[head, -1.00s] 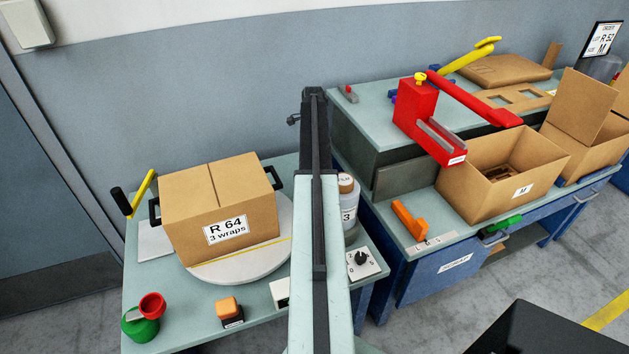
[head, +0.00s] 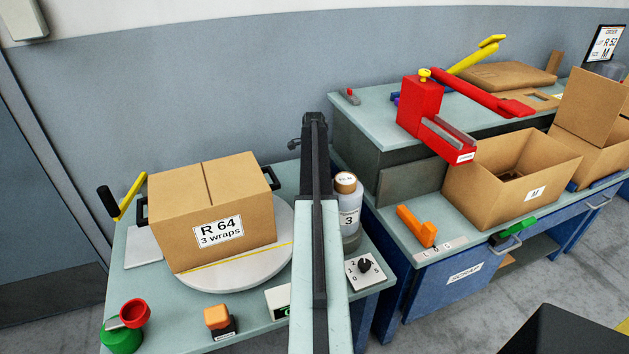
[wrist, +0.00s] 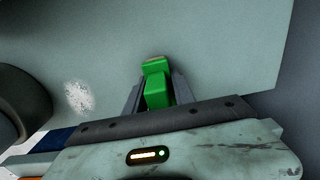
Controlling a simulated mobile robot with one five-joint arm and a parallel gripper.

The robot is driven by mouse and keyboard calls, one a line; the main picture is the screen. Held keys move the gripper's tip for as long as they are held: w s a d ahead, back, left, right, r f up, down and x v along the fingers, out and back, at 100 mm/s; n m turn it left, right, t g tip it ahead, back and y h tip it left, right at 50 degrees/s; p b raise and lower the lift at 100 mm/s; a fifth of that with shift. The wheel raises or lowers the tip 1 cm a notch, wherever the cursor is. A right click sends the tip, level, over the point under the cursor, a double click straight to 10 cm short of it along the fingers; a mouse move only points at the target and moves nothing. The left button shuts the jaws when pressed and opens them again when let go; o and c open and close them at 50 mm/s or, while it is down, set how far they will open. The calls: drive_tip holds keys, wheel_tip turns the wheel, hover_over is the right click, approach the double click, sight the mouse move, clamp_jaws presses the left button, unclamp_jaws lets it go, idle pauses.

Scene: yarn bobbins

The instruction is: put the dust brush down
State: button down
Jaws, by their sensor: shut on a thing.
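My gripper (wrist: 156,78) is shut on a green block-shaped thing, which I take to be the dust brush (wrist: 157,94). It sits between the two grey fingers in the wrist view, with a paler end at its far tip. No bristles show. A plain pale grey-green surface lies beyond it; I cannot tell whether the brush touches that surface. In the head view my arm stands upright in the middle, and neither the gripper nor the held brush can be made out there.
A whitish speckled patch (wrist: 79,96) and a dark rounded thing (wrist: 18,103) lie left of the gripper. The left table holds a carton (head: 212,211) on a round turntable (head: 283,238), a bottle (head: 347,204) and a dial box (head: 365,269). A red machine (head: 420,105) stands on the right bench.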

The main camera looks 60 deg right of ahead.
drive_tip(key=c, duration=1.1)
unclamp_jaws()
drive_tip(key=shift+f, duration=0.1)
drive_tip(key=shift+o, duration=0.2)
wheel_tip(320, 180, up, 12)
drive_tip(key=p, duration=1.2)
drive_tip(key=shift+r, duration=0.2)
